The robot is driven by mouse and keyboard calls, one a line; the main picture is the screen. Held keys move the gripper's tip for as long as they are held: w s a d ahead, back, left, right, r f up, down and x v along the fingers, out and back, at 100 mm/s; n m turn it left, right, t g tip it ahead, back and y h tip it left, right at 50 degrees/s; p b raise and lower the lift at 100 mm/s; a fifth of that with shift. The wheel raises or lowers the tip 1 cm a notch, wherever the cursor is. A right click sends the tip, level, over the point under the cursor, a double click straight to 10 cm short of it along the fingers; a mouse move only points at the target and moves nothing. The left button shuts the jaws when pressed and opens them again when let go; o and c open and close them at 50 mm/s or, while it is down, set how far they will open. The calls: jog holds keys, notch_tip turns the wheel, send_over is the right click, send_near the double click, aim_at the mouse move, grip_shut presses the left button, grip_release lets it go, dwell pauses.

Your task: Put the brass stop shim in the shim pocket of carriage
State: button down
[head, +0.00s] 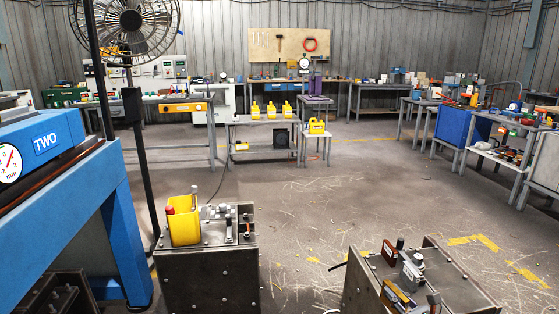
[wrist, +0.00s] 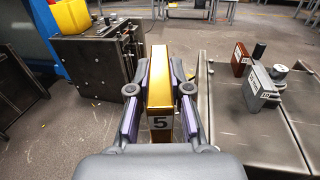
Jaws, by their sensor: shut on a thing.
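My gripper (wrist: 160,90) is shut on the brass stop shim (wrist: 159,75), a long golden bar with a dark 5 on its near end. The purple-lined fingers press on both sides of it. In the head view a brass-coloured piece (head: 398,297) at the bottom edge appears to be this shim, with the gripper mostly out of frame. To its right is a dark metal stand (head: 440,275), also in the wrist view (wrist: 240,130). It carries a brown block (wrist: 240,58) and a grey labelled block (wrist: 262,85). I cannot make out the carriage's shim pocket.
Another dark metal stand (head: 205,275) at the left holds a yellow open container (head: 183,228) and metal fittings. A blue frame marked TWO (head: 60,150) with a dial fills the far left. Floor between the stands is clear. Benches line the back and right.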

jog(key=w+a+r+n+g+y, duration=0.3)
jog(key=a+r+n+g+y, duration=0.4)
jog(key=a+r, duration=0.75)
notch_tip(320, 180, up, 11)
jog(key=y+p, duration=0.1)
jog(key=p, duration=2)
jog(key=shift+t, duration=0.4)
jog(key=shift+d, duration=0.1)
